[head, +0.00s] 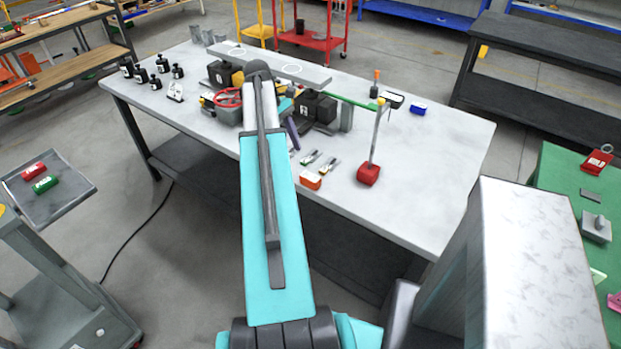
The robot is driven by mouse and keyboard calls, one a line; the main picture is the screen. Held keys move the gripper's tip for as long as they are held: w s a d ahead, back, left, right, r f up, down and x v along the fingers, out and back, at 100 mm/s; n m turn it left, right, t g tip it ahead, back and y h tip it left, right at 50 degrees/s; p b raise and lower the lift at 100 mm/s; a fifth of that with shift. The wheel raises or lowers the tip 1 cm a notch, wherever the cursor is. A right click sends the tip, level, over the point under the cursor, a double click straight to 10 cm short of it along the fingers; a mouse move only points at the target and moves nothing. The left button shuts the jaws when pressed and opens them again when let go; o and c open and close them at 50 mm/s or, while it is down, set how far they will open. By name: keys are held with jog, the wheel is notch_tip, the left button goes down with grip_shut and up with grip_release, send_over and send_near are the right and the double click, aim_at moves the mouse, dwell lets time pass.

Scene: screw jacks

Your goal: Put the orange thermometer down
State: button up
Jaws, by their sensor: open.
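A small orange block with a pale side (311,181) lies near the front edge of the white-topped table (420,165). It is the likeliest orange thermometer, but it is too small to be sure. A thin upright thing with an orange top (376,77) stands farther back. My teal arm reaches over the table and hides part of it. My gripper (292,133) is only partly seen beyond the arm, near the dark blocks, with its jaws open. It is apart from the orange block, which lies nearer the front edge. What lies directly under the gripper is hidden.
A red-based post (368,173) with a green bar stands right of the orange block. Dark jack-like blocks (317,108), a red handwheel (228,97) and a long grey plate (308,73) crowd the middle.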

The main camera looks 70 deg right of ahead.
aim_at(310, 177)
jog(key=shift+s+d+r, duration=0.35)
jog(key=shift+s+r, duration=0.2)
jog(key=shift+r, duration=0.1)
jog(key=shift+s+d+r, duration=0.3)
jog(key=shift+s+r, duration=0.2)
jog(key=shift+r, duration=0.1)
jog(key=shift+p+x, duration=0.9)
jog(key=shift+x, duration=3.4)
jog(key=shift+a, duration=0.1)
jog(key=shift+s+p+x, duration=0.25)
jog(key=shift+p+x, duration=0.65)
jog(key=shift+x, duration=1.6)
jog(key=shift+a, duration=0.1)
